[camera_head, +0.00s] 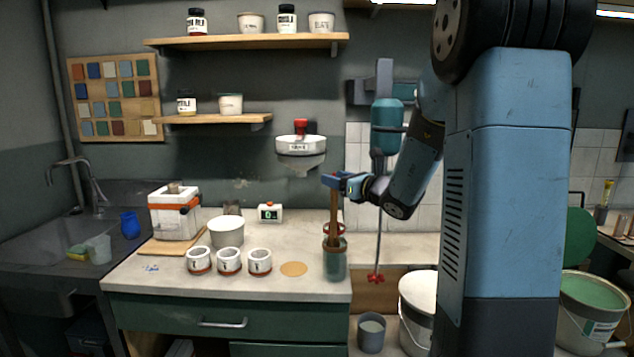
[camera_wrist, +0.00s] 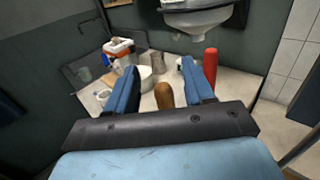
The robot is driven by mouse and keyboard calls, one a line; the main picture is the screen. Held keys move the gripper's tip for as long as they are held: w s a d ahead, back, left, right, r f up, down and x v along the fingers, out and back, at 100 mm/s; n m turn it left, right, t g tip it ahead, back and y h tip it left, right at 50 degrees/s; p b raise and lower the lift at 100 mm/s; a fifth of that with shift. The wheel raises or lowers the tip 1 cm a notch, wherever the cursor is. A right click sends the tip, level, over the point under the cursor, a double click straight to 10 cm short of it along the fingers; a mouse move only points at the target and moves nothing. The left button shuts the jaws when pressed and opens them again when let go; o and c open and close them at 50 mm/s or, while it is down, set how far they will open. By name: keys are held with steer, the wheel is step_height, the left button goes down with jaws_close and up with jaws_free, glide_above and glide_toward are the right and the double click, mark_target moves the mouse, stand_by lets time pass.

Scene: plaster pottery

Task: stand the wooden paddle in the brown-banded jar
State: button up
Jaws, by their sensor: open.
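The wooden paddle (camera_head: 334,212) is upright, its lower end inside the mouth of a green jar (camera_head: 336,265) with a brownish band near its rim, at the right front of the counter. My gripper (camera_head: 335,181) is open at the top of the paddle. In the wrist view the paddle's rounded end (camera_wrist: 164,96) shows between the two blue fingers of my gripper (camera_wrist: 160,80), with gaps on both sides. The paddle's lower end is hidden in the jar.
A red rod-like handle (camera_wrist: 210,66) stands close beside the right finger. Three small white pots (camera_head: 229,262), a cork disc (camera_head: 293,269) and a white bowl (camera_head: 226,232) are left of the jar. A wall-mounted white basin (camera_head: 301,146) hangs behind. The counter ends just right of the jar.

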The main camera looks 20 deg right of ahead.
steer(key=v, duration=1.3)
steer(key=shift+s, duration=0.35)
steer(key=shift+d, duration=0.1)
steer(key=s+a+f+n+g+y, duration=0.1)
steer(key=s+a+f+n+g, duration=0.1)
steer(key=s+a+n+g, duration=1.05)
steer(key=s+n+t+h, duration=0.2)
steer(key=s+n+h, duration=0.7)
steer(key=n, duration=0.9)
steer(key=s, duration=0.3)
steer(key=shift+d, duration=0.2)
